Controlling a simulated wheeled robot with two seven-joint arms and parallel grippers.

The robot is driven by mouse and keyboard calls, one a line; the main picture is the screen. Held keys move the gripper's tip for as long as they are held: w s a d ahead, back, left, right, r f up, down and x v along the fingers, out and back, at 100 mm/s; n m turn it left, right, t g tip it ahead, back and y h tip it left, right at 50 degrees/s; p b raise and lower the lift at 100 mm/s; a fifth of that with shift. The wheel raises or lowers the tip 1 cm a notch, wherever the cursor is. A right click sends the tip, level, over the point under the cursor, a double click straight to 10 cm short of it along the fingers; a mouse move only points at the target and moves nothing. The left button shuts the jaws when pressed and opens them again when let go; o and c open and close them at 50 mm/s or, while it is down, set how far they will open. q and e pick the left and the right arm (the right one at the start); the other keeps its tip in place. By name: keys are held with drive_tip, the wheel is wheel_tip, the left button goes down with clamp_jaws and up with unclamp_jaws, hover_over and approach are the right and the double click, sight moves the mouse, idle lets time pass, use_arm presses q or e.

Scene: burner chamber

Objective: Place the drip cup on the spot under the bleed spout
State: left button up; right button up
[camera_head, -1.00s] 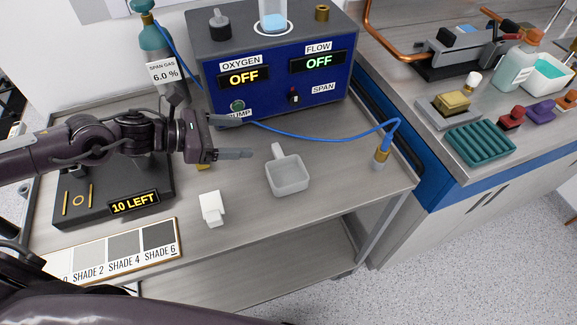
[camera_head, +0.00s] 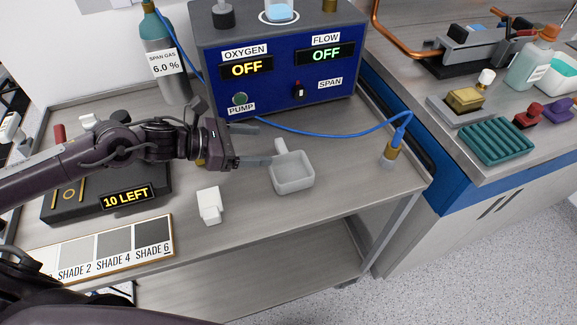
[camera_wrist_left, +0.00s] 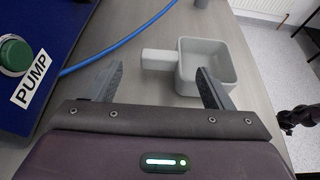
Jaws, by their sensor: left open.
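The drip cup, a pale grey square cup (camera_head: 293,174) with a stubby handle, stands upright and empty on the cart top. It also shows in the left wrist view (camera_wrist_left: 213,68). My left gripper (camera_head: 262,143) is open beside the cup's handle. In the left wrist view, the handle lies between the open fingertips (camera_wrist_left: 160,68), with no visible grip on it. I cannot identify the bleed spout or its spot for sure; a copper pipe (camera_head: 400,42) runs over the right bench. A dark part at the left wrist view's right edge may be my right arm.
A blue analyser (camera_head: 285,65) stands behind the cup, with a blue hose ending in a brass fitting (camera_head: 391,150). A teal rack (camera_head: 495,142) sits on the right bench.

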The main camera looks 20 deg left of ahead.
sight(279, 146)
use_arm(q)
drive_tip(key=shift+x, duration=2.3)
drive_tip(key=c, duration=1.2)
